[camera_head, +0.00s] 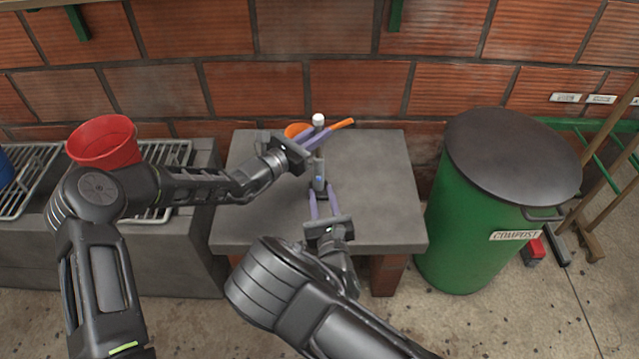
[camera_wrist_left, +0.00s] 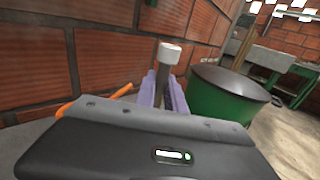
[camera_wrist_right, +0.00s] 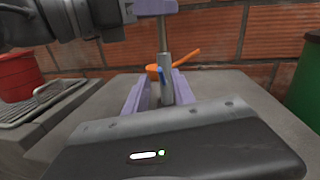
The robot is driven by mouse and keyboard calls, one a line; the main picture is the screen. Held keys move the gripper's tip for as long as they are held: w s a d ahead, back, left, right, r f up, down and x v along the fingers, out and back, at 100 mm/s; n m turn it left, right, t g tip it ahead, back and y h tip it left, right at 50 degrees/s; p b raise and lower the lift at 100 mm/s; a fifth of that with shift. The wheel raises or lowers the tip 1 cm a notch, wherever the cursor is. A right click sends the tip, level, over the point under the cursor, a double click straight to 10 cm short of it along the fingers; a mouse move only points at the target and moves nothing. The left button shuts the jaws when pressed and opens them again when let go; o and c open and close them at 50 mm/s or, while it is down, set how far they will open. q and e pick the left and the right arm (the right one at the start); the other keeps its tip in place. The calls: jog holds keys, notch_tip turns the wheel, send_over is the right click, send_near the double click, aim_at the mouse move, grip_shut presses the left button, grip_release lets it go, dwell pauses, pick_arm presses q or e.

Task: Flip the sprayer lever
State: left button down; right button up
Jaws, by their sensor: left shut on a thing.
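The sprayer lever looks like an upright grey rod with a white knob (camera_head: 318,120) above a thicker grey lower body (camera_head: 319,175) on the table. In the left wrist view the white knob (camera_wrist_left: 169,53) stands above the purple fingers. My left gripper (camera_head: 316,138) is shut on the rod just below the knob. My right gripper (camera_head: 323,204) is lower and nearer. Its purple fingers are apart, one on each side of the lower body in the right wrist view (camera_wrist_right: 162,92), with a visible gap on the left. The left fingers hide part of the rod.
The sprayer stands on a grey slab table (camera_head: 385,200). An orange scoop-like thing (camera_head: 297,130) lies behind it. A green compost bin (camera_head: 470,220) stands at the right. A red bucket (camera_head: 102,140) sits on a rack at the left. A brick wall (camera_head: 320,30) closes the back.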

aim_at(318, 179)
jog(key=shift+w+a, duration=0.2)
jog(key=shift+w, duration=0.9)
jog(key=shift+w+a, duration=0.15)
jog(key=shift+w, duration=0.95)
jog(key=shift+c, duration=0.4)
grip_shut()
